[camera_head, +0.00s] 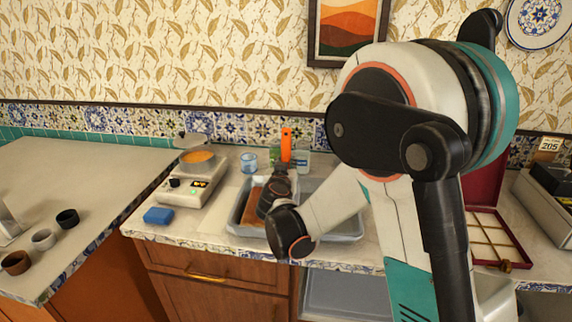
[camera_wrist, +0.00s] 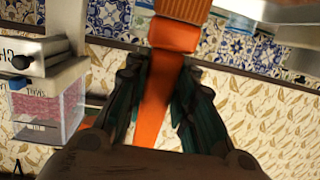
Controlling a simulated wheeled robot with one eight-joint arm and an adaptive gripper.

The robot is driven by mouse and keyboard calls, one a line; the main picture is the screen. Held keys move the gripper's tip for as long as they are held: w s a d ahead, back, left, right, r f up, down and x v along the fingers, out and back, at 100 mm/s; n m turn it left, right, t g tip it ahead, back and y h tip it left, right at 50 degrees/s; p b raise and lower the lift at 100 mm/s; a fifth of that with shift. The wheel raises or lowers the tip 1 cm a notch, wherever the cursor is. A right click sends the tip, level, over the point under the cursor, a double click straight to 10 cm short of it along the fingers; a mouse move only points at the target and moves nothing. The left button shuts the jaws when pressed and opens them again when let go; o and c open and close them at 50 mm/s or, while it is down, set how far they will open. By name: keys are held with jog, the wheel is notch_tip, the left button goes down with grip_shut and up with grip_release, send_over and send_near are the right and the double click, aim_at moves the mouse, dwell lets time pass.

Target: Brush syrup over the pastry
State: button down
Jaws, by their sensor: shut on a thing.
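An orange brush (camera_head: 286,146) rises upright from my gripper (camera_head: 282,172) in the head view. In the wrist view my gripper (camera_wrist: 160,88) is shut on its orange handle (camera_wrist: 153,105), and the brown head end (camera_wrist: 186,7) is at the picture's top edge. A brown pastry slab (camera_head: 247,217) lies in a grey-blue tray (camera_head: 345,238); my arm hides much of both. My gripper is above the back of the tray; I cannot tell whether the brush touches the pastry. Orange syrup (camera_head: 197,156) fills a pan on the white burner (camera_head: 190,186), left of the tray.
A blue glass (camera_head: 249,162) and a clear container (camera_head: 301,160) stand behind the tray. A blue sponge (camera_head: 158,215) lies by the burner. Several small cups stand on the left counter (camera_head: 75,175). A sectioned box (camera_head: 492,240) is at right.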

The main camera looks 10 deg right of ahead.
aim_at(287, 138)
jog(key=shift+s+f+v, duration=0.25)
jog(key=shift+f+v, duration=0.95)
jog(key=shift+v, duration=5.2)
jog(key=shift+w+r+x, duration=0.1)
jog(key=shift+r+x, duration=0.45)
jog(key=shift+x, duration=2.35)
jog(key=shift+w+r+x, duration=0.1)
jog(key=shift+r+x, duration=0.45)
jog(key=shift+x, duration=2.35)
jog(key=shift+w+r+x, duration=0.15)
jog(key=shift+r+x, duration=0.4)
jog(key=shift+x, duration=2.35)
jog(key=shift+r+p, duration=2.3)
jog(key=shift+r, duration=1.3)
jog(key=shift+a, duration=0.1)
